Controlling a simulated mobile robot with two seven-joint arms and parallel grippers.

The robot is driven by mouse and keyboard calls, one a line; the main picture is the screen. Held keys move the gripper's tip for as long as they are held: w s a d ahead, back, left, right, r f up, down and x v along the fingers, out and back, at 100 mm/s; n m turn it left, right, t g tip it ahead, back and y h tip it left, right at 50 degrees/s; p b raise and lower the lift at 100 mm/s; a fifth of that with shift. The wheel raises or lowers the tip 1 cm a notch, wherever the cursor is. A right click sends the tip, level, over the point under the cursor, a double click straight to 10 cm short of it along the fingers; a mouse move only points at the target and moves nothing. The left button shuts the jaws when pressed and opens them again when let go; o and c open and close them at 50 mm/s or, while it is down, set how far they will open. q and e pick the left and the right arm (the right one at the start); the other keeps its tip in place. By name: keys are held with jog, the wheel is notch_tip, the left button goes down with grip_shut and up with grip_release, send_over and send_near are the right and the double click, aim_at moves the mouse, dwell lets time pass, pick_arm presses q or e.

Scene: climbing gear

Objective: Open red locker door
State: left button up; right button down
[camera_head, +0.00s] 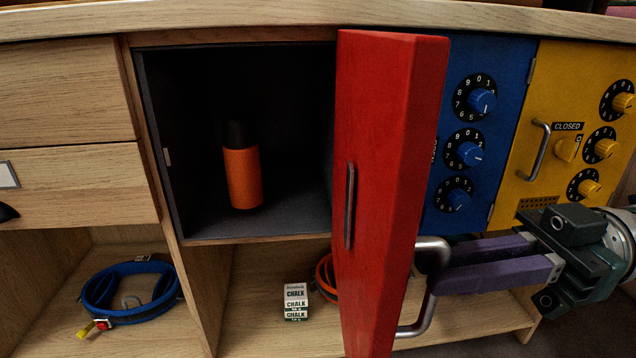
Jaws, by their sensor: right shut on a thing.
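The red locker door (388,150) stands swung out towards me, seen nearly edge-on. Its locker is open and dark inside, with an orange bottle (242,178) with a black cap standing in it. The door's metal handle (414,329) is on its right-hand face, low down. My right gripper (437,268) comes in from the right, its purple fingers shut on the handle; the exact contact is partly hidden. My left gripper is not in view.
A blue locker door (505,60) and a yellow one (555,90), both with dials, are to the right. Wooden drawers (75,185) are at left.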

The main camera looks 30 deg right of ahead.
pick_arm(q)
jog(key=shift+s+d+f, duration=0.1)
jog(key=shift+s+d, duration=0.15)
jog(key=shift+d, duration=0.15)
pick_arm(e)
jog(key=shift+s+d, duration=0.1)
jog(key=shift+d, duration=0.4)
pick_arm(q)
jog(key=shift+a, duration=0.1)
pick_arm(e)
jog(key=shift+f, duration=0.1)
jog(key=c, duration=0.9)
grip_release()
pick_arm(q)
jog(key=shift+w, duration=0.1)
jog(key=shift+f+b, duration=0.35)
jog(key=shift+b, duration=0.1)
pick_arm(e)
jog(key=v, duration=0.9)
jog(key=shift+s+d, duration=0.15)
jog(key=shift+d, duration=0.2)
